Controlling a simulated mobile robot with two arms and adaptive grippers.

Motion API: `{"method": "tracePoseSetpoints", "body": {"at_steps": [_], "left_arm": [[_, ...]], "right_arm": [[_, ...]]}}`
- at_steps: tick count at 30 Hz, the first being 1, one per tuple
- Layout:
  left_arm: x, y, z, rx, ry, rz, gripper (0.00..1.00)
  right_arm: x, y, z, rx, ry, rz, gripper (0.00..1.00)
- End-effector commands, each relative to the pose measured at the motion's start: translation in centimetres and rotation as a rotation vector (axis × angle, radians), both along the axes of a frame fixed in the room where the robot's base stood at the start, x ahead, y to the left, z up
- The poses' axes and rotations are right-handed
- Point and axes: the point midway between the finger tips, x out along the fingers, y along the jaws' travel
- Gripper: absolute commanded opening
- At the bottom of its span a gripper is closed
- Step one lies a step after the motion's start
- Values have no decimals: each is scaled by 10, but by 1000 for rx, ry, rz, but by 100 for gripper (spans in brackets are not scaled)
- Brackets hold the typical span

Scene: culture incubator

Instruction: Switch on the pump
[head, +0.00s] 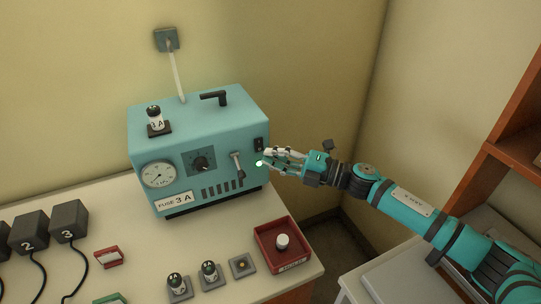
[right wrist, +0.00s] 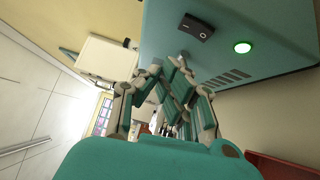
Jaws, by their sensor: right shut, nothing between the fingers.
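The pump (head: 228,124) is a teal box on the bench, with a round gauge (head: 158,174), a dark dial (head: 203,163) and a label "FUSE 3 A" on its front. A black rocker switch (head: 258,144) sits on its right side, above a green lamp (head: 259,163) that glows. The right wrist view shows the rocker switch (right wrist: 197,27) and the lit lamp (right wrist: 242,47) up close. My right gripper (head: 267,158) is shut and empty beside that side, its fingertips (right wrist: 176,62) near the switch. I cannot tell if they touch it. My left gripper is out of view.
A fuse holder marked 3 A (head: 155,124) stands on the pump's top. A red tray (head: 298,262) with a white-topped item lies at the bench's right edge. Small capped fuses (head: 209,271) stand at the front. Black blocks (head: 69,221) with cables are at left.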

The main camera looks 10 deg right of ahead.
Motion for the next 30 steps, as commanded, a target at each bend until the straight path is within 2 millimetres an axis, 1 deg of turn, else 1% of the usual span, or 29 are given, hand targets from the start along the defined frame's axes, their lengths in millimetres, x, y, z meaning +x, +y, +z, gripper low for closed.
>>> {"method": "tracePoseSetpoints", "body": {"at_steps": [1, 4, 6, 8, 10, 12, 16, 19, 25, 30], "left_arm": [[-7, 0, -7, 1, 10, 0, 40], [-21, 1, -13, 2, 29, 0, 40], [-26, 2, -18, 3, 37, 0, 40], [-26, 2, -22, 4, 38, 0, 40], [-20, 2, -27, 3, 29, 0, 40], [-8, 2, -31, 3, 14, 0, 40], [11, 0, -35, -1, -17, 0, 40], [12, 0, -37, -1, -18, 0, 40], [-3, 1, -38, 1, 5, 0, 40], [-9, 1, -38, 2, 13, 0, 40]], "right_arm": [[-5, -9, -4, -4, 1, -2, 0], [-13, -20, -3, -5, 0, -1, 0], [-19, -30, -3, -4, 1, -3, 0], [-25, -39, -2, -5, 1, -3, 0], [-32, -49, -2, -6, 2, -2, 0], [-39, -59, 0, -5, 1, -2, 0], [-48, -73, 3, -4, 1, -2, 0], [-52, -79, 5, -2, 0, 0, 0], [-54, -81, 8, -1, 0, 0, 0], [-54, -81, 8, -1, 0, 0, 0]]}}
